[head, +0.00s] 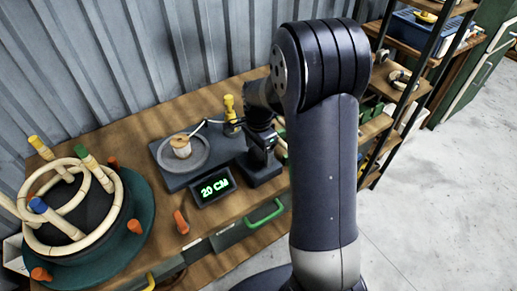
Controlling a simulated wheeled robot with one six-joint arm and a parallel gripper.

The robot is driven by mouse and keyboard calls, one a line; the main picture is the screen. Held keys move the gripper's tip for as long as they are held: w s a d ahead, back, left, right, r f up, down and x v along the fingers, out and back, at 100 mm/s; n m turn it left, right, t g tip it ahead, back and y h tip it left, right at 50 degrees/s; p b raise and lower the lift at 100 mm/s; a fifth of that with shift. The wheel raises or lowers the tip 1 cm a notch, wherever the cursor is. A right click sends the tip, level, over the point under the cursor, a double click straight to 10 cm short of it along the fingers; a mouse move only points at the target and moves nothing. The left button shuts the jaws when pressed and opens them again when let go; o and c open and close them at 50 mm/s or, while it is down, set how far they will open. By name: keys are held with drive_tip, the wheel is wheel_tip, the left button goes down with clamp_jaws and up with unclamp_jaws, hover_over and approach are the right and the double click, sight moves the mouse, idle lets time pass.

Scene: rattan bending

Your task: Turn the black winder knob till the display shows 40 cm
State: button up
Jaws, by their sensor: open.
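The display (214,188) reads 20 CM in green digits. It sits at the front of a dark winder base (177,178) on the wooden bench. A round grey plate with a small spool (181,147) is on the base's left part. My gripper (263,167) is open and points down over the right end of the winder, right of the display. The black winder knob cannot be made out; my dark gripper and wrist cover that area. I cannot tell whether the fingers touch anything.
A round green jig (137,215) with bent rattan rings (60,200) and coloured pegs stands at the left. A yellow-topped post (229,108) stands behind the winder. An orange peg (181,222) and green handle (265,215) are near the front. A shelf (440,40) stands at the right.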

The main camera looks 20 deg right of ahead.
sight(259, 153)
wheel_tip(259, 153, up, 11)
idle(0.4)
drive_tip(key=shift+f, duration=0.2)
wheel_tip(259, 153, down, 11)
drive_tip(key=shift+r, duration=0.1)
idle(0.5)
drive_tip(key=shift+r, duration=0.1)
